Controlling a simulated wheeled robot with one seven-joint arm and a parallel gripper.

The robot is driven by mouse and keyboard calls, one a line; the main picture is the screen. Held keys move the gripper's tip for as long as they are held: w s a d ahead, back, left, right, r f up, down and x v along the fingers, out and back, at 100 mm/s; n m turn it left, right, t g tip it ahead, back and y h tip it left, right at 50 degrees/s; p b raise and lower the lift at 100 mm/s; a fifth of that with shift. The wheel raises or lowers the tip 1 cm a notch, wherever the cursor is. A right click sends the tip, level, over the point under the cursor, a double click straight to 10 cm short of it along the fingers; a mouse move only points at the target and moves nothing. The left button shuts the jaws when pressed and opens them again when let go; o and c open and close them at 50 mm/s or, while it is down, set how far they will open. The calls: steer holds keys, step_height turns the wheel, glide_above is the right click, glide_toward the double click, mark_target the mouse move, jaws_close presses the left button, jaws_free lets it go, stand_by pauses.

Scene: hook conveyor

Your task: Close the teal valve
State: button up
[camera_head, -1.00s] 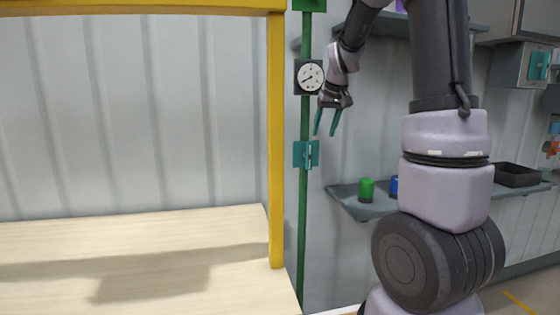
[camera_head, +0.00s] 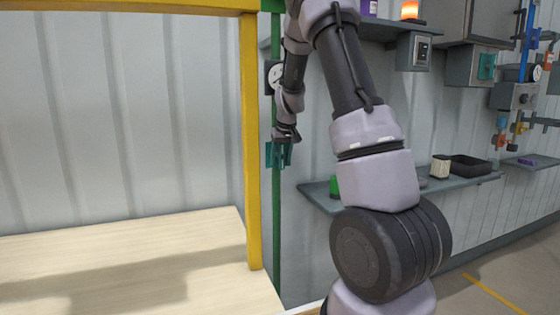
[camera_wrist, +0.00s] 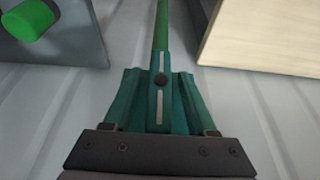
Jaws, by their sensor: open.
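The teal valve (camera_head: 278,157) sits on a green vertical pipe (camera_head: 277,215) against the wall, just right of a yellow post. In the wrist view its handle, the teal valve lever (camera_wrist: 160,97), has pale stripes and a dark round pivot, and lies in line with the pipe. My gripper (camera_head: 280,148) is at the valve, pointing down at it.
A pressure gauge (camera_head: 274,76) sits on the pipe above, partly hidden by my arm. The yellow post (camera_head: 251,150) and pale workbench (camera_head: 120,265) are close on the left. A shelf with a green cylinder (camera_head: 334,186) is on the right; it also shows upper left in the wrist view.

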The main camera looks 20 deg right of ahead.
steer(key=shift+w+f, duration=0.1)
steer(key=shift+f, duration=0.2)
jaws_close()
